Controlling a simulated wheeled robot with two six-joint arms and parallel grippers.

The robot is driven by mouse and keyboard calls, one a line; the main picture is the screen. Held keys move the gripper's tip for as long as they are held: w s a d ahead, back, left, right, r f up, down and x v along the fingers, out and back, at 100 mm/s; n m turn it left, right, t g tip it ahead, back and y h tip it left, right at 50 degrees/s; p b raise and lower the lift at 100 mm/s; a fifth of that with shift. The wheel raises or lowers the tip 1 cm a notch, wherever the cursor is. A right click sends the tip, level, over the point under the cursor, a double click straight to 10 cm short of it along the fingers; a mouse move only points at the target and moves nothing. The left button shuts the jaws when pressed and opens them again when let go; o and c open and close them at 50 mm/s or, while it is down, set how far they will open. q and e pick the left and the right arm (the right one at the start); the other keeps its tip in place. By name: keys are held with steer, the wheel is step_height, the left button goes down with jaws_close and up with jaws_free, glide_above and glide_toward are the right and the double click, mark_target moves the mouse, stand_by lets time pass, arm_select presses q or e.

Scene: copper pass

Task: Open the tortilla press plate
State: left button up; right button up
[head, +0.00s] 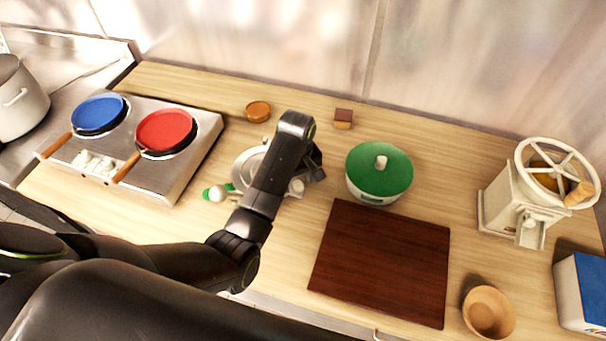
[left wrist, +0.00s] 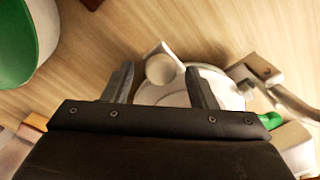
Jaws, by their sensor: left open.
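The tortilla press is silver, with a round plate (head: 243,165), and stands on the wooden counter between the stove and the green-lidded pot. My left arm hides much of it in the head view. A pale round-ended tab (head: 297,187) sticks out on its right side. In the left wrist view the plate (left wrist: 225,88) looks flat, and the tab (left wrist: 160,70) lies between my fingertips. My left gripper (head: 314,163) is open and empty, close over the tab; I cannot tell whether it touches. Its two fingers also show in the left wrist view (left wrist: 156,80). My right gripper is out of view.
A stove (head: 185,180) with blue (head: 97,113) and red (head: 166,130) pans stands left. A green-lidded pot (head: 379,172) is close right of my gripper. A dark board (head: 383,262), a bowl (head: 488,312) and a white hand-wheel machine (head: 520,210) are farther right.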

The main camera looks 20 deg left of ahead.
arm_select(q)
steer(key=shift+s+f, duration=0.1)
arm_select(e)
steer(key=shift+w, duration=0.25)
arm_select(q)
steer(key=shift+c, duration=0.3)
jaws_close()
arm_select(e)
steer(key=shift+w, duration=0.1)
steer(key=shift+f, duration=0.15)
